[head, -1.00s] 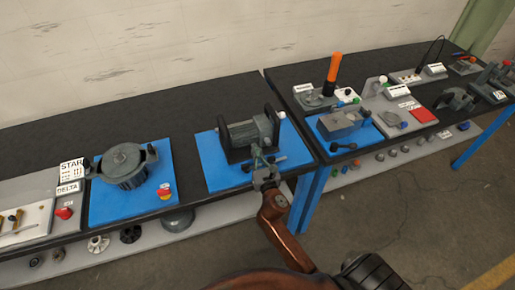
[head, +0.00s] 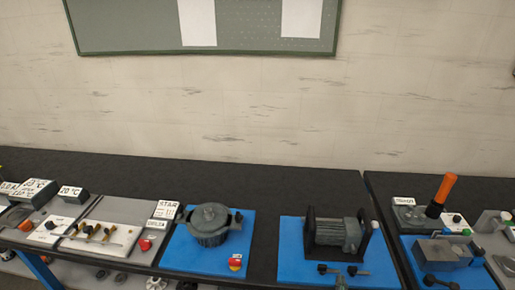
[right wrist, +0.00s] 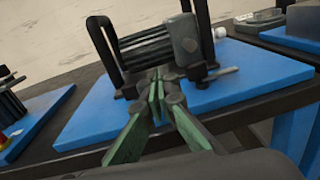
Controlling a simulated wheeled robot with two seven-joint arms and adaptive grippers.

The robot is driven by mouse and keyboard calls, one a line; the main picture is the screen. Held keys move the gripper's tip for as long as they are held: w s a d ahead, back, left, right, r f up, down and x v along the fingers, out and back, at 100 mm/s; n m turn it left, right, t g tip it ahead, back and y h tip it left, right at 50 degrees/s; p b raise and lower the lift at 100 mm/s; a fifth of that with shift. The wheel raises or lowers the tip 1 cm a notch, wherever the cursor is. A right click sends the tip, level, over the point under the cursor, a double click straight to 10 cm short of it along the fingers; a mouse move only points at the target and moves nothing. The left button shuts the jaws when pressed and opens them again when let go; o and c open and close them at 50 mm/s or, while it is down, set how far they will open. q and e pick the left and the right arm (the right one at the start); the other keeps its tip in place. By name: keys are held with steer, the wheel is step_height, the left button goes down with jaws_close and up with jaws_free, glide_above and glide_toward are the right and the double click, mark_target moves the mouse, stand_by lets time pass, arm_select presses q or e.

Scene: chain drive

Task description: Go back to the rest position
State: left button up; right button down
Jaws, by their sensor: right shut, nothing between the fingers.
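The chain drive unit (head: 338,232), a grey ribbed cylinder between two black brackets, stands on a blue board (head: 292,262) at the front of the bench. It also fills the upper middle of the right wrist view (right wrist: 150,45). My right gripper (right wrist: 160,88) is shut and empty, its greenish fingers together, close in front of the unit's lower front parts. Whether it touches them I cannot tell. Only the tip of the right gripper (head: 341,281) shows at the bottom edge of the head view. My left gripper is in neither view.
A grey pot-shaped motor (head: 208,224) on another blue board stands to the left, beside a red button (head: 145,244). A second bench on the right holds an orange-handled item (head: 441,195) and a grey block (head: 442,253). The black bench behind the boards is clear.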

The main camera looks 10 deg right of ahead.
steer(key=s+d+f+m+g+h, duration=0.1)
steer(key=s+d+f+m+g, duration=0.8)
steer(key=m, duration=0.9)
steer(key=s+a+f+m+g+y, duration=0.2)
steer(key=s+a+f+m+y, duration=0.1)
steer(key=s+f+m, duration=0.5)
steer(key=s+a+f+m+g+y, duration=0.2)
steer(key=s+a+f+m+g, duration=0.15)
steer(key=s+m, duration=0.4)
steer(key=s+a+f+n+y, duration=0.1)
steer(key=s+f, duration=0.2)
steer(key=f, duration=1.2)
steer(key=s+a+f+n, duration=0.1)
steer(key=s+f, duration=0.1)
steer(key=f, duration=1.3)
steer(key=s+f+g, duration=0.2)
steer(key=s+f, duration=1.5)
steer(key=s, duration=0.3)
steer(key=shift+n, duration=0.35)
